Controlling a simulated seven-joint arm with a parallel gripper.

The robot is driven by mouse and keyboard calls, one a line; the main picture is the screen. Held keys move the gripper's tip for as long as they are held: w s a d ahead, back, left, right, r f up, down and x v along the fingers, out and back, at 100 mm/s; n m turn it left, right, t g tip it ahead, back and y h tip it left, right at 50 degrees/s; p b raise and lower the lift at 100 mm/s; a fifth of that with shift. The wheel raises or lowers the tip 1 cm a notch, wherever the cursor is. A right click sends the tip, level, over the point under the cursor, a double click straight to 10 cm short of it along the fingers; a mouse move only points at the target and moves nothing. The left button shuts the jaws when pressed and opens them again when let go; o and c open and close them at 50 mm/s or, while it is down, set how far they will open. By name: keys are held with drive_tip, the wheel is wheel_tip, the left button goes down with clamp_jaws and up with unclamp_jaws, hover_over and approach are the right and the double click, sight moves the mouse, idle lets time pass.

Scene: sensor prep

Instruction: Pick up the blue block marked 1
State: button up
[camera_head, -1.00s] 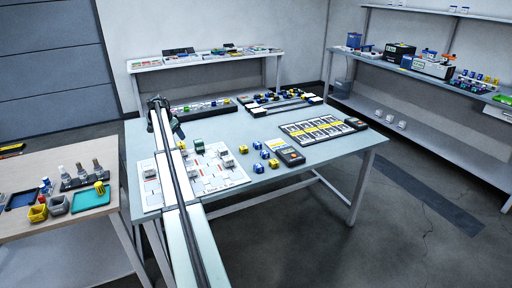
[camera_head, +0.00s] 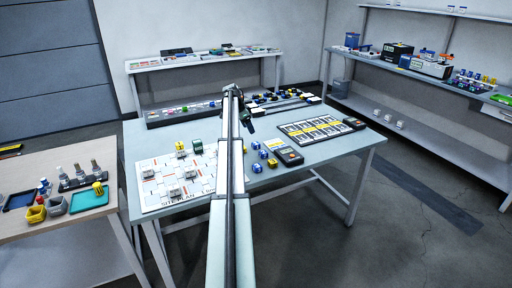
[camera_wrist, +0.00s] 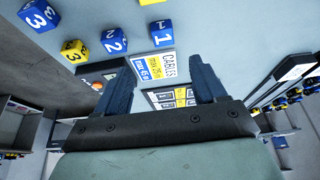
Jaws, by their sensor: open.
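The blue block marked 1 (camera_wrist: 162,33) shows at the upper middle of the wrist view, resting on the pale table with its 1 visible. In the head view it is the farthest of the small blue blocks (camera_head: 255,145), just right of my arm. My gripper (camera_wrist: 160,66) is open, with nothing between its fingers, and the block lies beyond the fingertips in the wrist view. In the head view my gripper (camera_head: 247,122) hangs above the table, beyond the block and apart from it.
A blue block marked 2 (camera_wrist: 114,41), a yellow block marked 3 (camera_wrist: 74,51) and a blue block marked 3 (camera_wrist: 38,15) stand nearby. Another yellow block (camera_wrist: 150,2) is partly cut off. A handheld meter (camera_head: 288,156) and a white site plan board (camera_head: 160,195) flank the blocks.

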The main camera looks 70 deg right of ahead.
hover_over(255, 143)
drive_tip(key=a, duration=0.2)
drive_tip(key=f, duration=0.6)
drive_tip(key=shift+w+a+f, duration=0.1)
drive_tip(key=shift+w+f, duration=0.15)
drive_tip(key=shift+w, duration=0.15)
drive_tip(key=shift+w+x, duration=0.1)
drive_tip(key=shift+x, duration=1.15)
drive_tip(key=shift+w+x, duration=0.15)
drive_tip(key=shift+x, duration=1.1)
drive_tip(key=c, duration=1.1)
